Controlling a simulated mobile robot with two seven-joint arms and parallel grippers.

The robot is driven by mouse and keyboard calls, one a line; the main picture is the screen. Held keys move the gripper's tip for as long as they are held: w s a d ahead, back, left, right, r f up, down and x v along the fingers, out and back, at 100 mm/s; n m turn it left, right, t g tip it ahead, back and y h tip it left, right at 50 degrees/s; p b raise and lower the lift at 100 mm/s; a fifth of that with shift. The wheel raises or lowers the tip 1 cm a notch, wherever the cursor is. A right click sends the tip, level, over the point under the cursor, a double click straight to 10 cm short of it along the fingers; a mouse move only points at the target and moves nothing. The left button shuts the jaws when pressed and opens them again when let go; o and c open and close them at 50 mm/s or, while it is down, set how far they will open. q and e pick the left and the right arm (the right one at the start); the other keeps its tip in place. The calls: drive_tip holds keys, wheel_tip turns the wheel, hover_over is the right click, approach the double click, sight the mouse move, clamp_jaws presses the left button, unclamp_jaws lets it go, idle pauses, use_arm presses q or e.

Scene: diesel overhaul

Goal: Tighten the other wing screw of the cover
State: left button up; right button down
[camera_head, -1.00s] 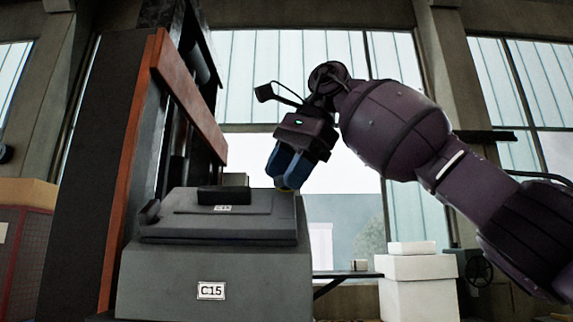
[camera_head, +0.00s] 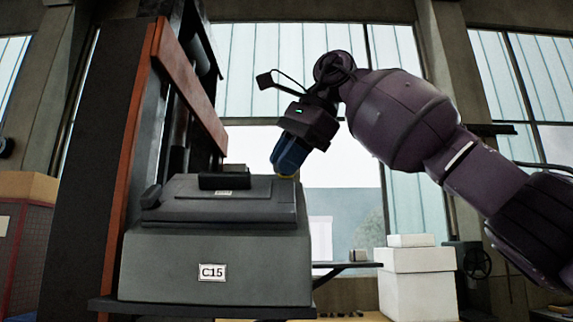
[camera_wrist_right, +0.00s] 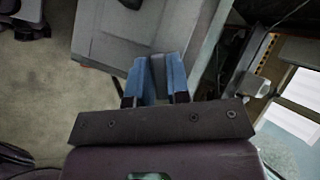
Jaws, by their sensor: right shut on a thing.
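The grey housing (camera_head: 215,250) carries a white C15 label on its front. Its grey cover (camera_head: 220,207) lies on top, and the wrist view shows part of the cover (camera_wrist_right: 115,45) from above. A dark knob-like piece (camera_head: 151,196) stands at the cover's left edge. My right gripper (camera_head: 286,173) is at the cover's right edge, its blue fingers pointing down. In the wrist view the fingers (camera_wrist_right: 157,78) are shut on a dark grey upright piece (camera_wrist_right: 157,66), apparently the wing screw. The fingers hide much of it. My left gripper is out of view.
A dark block (camera_head: 224,178) sits on the cover's top. A tall dark frame with an orange-red edge (camera_head: 130,165) rises at left, close to the housing. White boxes (camera_head: 418,285) stand at the right behind. The air right of the housing is free.

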drive_tip(key=shift+f+m+t+y+b, duration=0.25)
drive_tip(key=shift+m+t+b, duration=0.4)
drive_tip(key=shift+m, duration=0.35)
drive_tip(key=shift+r, duration=0.1)
drive_tip(key=shift+r+m, duration=0.1)
drive_tip(key=shift+m, duration=0.2)
drive_tip(key=m+t+b, duration=0.1)
drive_tip(key=m+t+y+b, duration=0.1)
drive_tip(key=m+b, duration=0.1)
drive_tip(key=shift+f, duration=0.25)
drive_tip(key=shift+r+m+t+b, duration=0.15)
drive_tip(key=shift+m+t+b, duration=0.3)
drive_tip(key=shift+m, duration=0.15)
drive_tip(key=shift+r, duration=0.1)
